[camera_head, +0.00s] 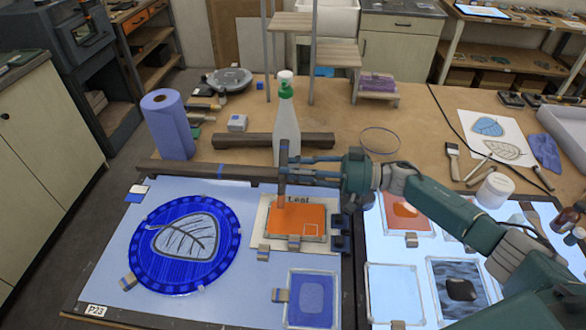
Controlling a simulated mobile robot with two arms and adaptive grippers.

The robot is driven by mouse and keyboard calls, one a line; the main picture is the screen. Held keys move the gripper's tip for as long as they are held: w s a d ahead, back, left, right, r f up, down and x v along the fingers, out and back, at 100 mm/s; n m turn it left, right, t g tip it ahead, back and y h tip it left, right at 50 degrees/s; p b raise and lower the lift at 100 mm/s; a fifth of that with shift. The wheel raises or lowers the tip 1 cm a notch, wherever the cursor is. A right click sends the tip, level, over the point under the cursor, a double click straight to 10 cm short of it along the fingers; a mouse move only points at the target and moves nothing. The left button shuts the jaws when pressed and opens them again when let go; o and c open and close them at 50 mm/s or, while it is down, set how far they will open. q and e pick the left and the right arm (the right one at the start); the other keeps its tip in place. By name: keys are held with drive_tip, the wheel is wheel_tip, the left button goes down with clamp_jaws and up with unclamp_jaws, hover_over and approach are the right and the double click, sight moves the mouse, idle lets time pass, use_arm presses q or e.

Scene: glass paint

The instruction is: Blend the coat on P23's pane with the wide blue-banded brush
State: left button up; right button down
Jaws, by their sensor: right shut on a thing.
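The label P23 (95,310) marks the front left corner of a light blue board (100,270). On this board lie a round blue pane with a leaf drawing (185,245), an orange-coated pane (300,222) by the word "Leaf", and a small blue pane (312,296). My right gripper (290,170) is shut on an upright brown brush (282,188) with blue showing near its top. The brush's lower end is over the left back edge of the orange pane. I cannot tell whether it touches. My left gripper is not in view.
A green-capped bottle (286,125) and dark wooden bars (210,170) stand just behind the board. A blue roll (168,125) is at the left. A lit panel (370,250) with more panes lies at right, under my right arm. Brushes and a white jar (495,190) are farther right.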

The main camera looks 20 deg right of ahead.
sight(284, 162)
drive_tip(key=shift+f, duration=0.25)
idle(0.3)
drive_tip(key=shift+a, duration=0.15)
drive_tip(key=shift+w+a, duration=0.25)
drive_tip(key=shift+a, duration=0.25)
drive_tip(key=shift+w+a, duration=0.15)
drive_tip(key=shift+a, duration=0.25)
wheel_tip(284, 162, up, 5)
drive_tip(key=p, duration=0.5)
drive_tip(key=shift+f, duration=0.1)
